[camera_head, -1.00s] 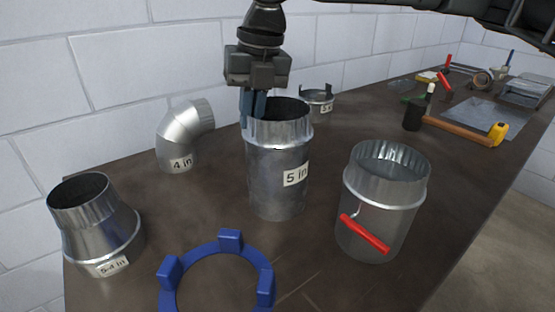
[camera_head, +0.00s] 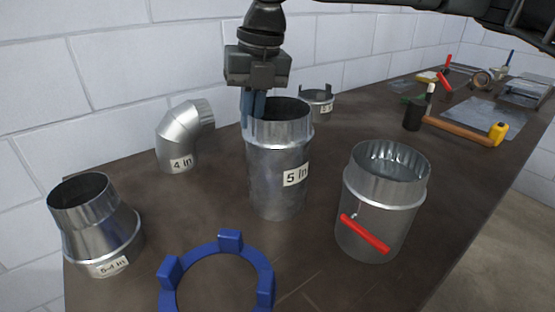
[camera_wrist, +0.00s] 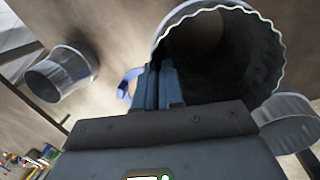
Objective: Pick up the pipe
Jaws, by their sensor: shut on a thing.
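The pipe (camera_head: 277,178) is a grey metal cylinder labelled "5 in", standing upright on the table in the middle of the head view. Its crimped rim also shows in the wrist view (camera_wrist: 275,60). My gripper (camera_head: 254,108) points down at the pipe's upper left rim, with its blue fingers close together on the wall there. In the wrist view the fingers (camera_wrist: 158,85) pinch the rim beside the dark opening. The fingertips are partly hidden by the pipe. I cannot see any gap between the pipe's bottom and the table.
A "4 in" elbow (camera_head: 178,140) stands left, a reducer (camera_head: 100,232) front left. A blue ring with upright tabs (camera_head: 222,245) lies in front. A duct with a red handle (camera_head: 378,212) stands right, a collar (camera_head: 317,102) behind. Tools, including a hammer (camera_head: 460,131), lie far right.

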